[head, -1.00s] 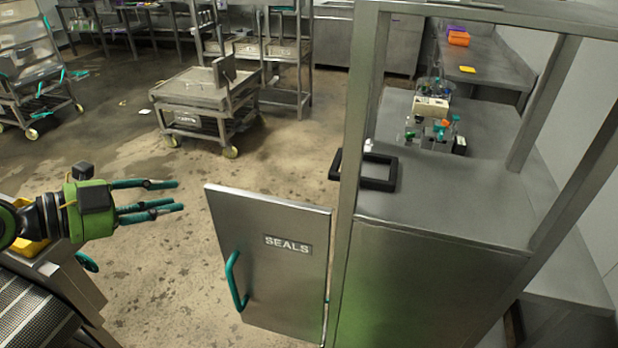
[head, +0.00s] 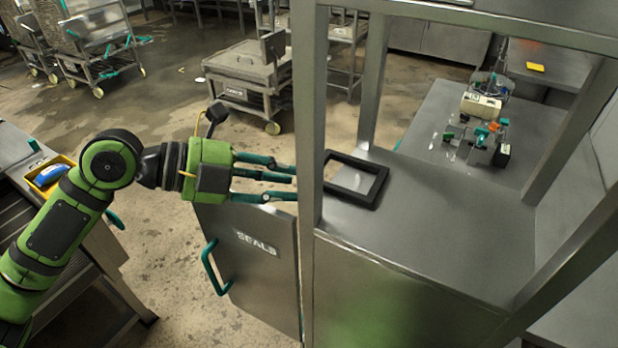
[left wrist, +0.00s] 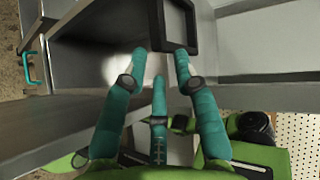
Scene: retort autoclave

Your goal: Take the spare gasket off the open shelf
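The spare gasket is a flat black square frame (head: 379,187) lying on the open steel shelf (head: 440,225), its left side close behind the front post. My left gripper (head: 290,180) reaches in from the left, above the SEALS door, with its teal fingers spread and pointing at the gasket. Its tips end at the post's edge in the head view; I cannot tell if the post hides part of them. In the left wrist view the gasket (left wrist: 155,24) is just ahead of the open, empty fingers (left wrist: 161,60). My right gripper is not in view.
The upright post (head: 306,110) stands between gripper and gasket in the head view. The SEALS door (head: 255,265) hangs open below the gripper. A cluster of small fittings with a cream box (head: 480,106) stands further back. The shelf right of the gasket is clear.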

